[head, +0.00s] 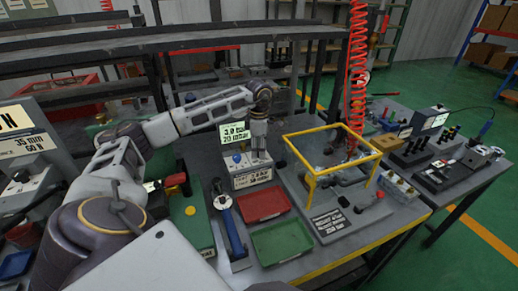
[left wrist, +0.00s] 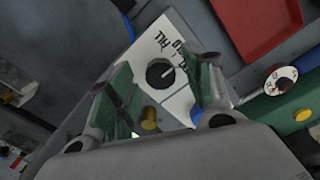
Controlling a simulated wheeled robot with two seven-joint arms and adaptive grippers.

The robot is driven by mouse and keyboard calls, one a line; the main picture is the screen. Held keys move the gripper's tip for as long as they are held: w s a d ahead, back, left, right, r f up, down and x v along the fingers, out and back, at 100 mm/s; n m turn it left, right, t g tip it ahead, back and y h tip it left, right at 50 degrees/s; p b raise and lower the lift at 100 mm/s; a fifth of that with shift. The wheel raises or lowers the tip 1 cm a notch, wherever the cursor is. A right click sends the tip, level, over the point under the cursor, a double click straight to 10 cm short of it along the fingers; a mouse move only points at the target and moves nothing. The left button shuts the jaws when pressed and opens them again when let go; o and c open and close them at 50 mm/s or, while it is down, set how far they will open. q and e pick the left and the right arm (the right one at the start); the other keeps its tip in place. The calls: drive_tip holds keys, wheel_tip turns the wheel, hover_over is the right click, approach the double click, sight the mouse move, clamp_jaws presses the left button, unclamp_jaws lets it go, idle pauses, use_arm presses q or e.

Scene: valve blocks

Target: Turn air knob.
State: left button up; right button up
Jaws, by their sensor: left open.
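My left gripper (head: 259,150) points down over a small white labelled box (head: 250,180) on the bench. In the left wrist view the left gripper (left wrist: 165,78) is open, with its green-padded fingers spread. A black round knob with a white line (left wrist: 160,73) shows between the fingers, on the white panel (left wrist: 178,37) with printed letters. Nothing appears held, and I cannot tell the exact gap between fingers and knob. A yellow knob (left wrist: 148,118) shows nearer the palm. The panel's lower part is hidden by the gripper. My right gripper is not in view.
A red tray (head: 263,204) and a green tray (head: 282,241) lie in front of the box. A yellow frame (head: 312,186) stands to the right, with a coiled red hose (head: 357,60) above. A lit display (head: 235,132) stands just behind the box.

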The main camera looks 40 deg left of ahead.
use_arm(q)
wheel_tip(320, 180, up, 12)
idle(1.0)
drive_tip(key=shift+f, duration=0.1)
idle(0.5)
